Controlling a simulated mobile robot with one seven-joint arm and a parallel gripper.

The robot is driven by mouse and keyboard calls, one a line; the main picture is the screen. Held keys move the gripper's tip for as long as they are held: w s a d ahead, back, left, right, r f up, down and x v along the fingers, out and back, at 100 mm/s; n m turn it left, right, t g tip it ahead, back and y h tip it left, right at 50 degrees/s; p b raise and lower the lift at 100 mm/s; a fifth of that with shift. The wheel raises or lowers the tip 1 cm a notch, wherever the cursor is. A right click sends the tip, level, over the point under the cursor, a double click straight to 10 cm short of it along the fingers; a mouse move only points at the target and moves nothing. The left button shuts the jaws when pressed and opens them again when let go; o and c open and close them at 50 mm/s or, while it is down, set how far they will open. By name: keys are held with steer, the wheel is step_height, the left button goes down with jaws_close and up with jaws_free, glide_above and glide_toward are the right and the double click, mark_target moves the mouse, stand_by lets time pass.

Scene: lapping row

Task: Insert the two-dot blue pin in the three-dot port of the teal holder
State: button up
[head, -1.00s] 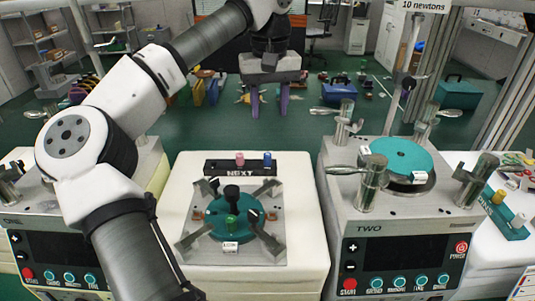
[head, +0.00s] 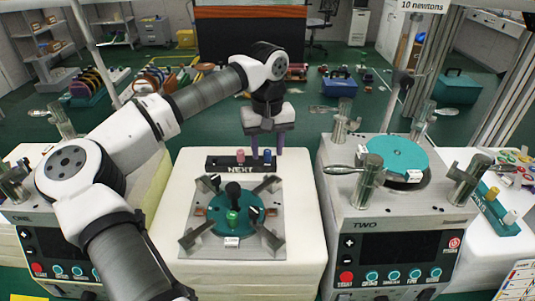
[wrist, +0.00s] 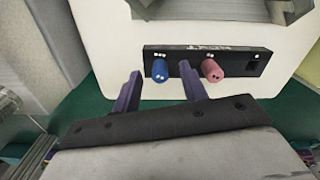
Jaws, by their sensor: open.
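The blue pin (head: 267,156) stands in the right end of a black rack marked NEXT (head: 240,169). In the wrist view the blue pin (wrist: 160,68) shows what look like two pale dots on its end. My gripper (head: 267,143) is open and empty behind the rack; in the wrist view its fingertips (wrist: 158,82) lie on either side of the blue pin, apart from it. A round teal holder (head: 254,224) lies clamped in a grey fixture in front of the rack, with a green pin (head: 232,217) standing in it. Its port dots are too small to read.
A pink pin (head: 240,156) stands beside the blue one in the rack, close to one finger. Clamp arms and a black knob (head: 233,190) rise around the holder. Machine TWO (head: 375,225), at right, carries another teal disc (head: 397,153).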

jaws_close()
steer(key=shift+r, duration=0.1)
